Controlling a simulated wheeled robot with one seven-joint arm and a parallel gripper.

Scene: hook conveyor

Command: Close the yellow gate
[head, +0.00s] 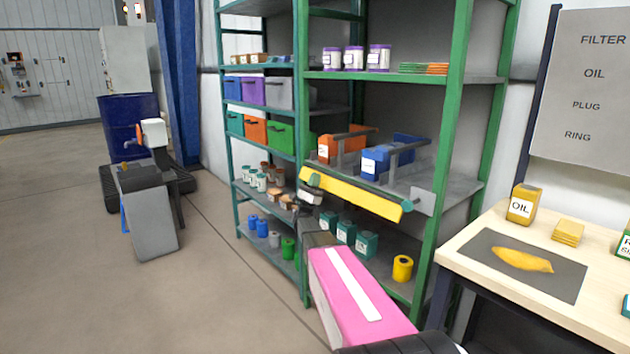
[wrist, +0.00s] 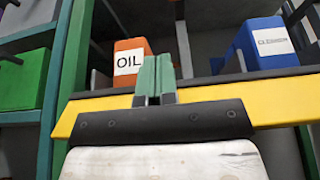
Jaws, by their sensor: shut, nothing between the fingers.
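The yellow gate (head: 352,193) is a long bar across the front of the shelf bay that holds an orange bin (head: 338,147) and a blue bin (head: 388,156). It runs from near the left green post to a grey plate (head: 423,201) at the right post. In the wrist view the gate (wrist: 285,111) crosses the picture below the bins. My gripper (wrist: 155,75) is shut and empty, its green fingers overlapping the bar in front of the OIL bin. In the head view my gripper (head: 308,196) is close to the gate's left end; contact cannot be told.
Bins and jars fill the green shelving (head: 453,110). A workbench (head: 478,275) with an OIL container (head: 522,204) stands at the right. A blue drum (head: 128,118) and a grey machine (head: 147,215) stand at the left. The floor between is clear.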

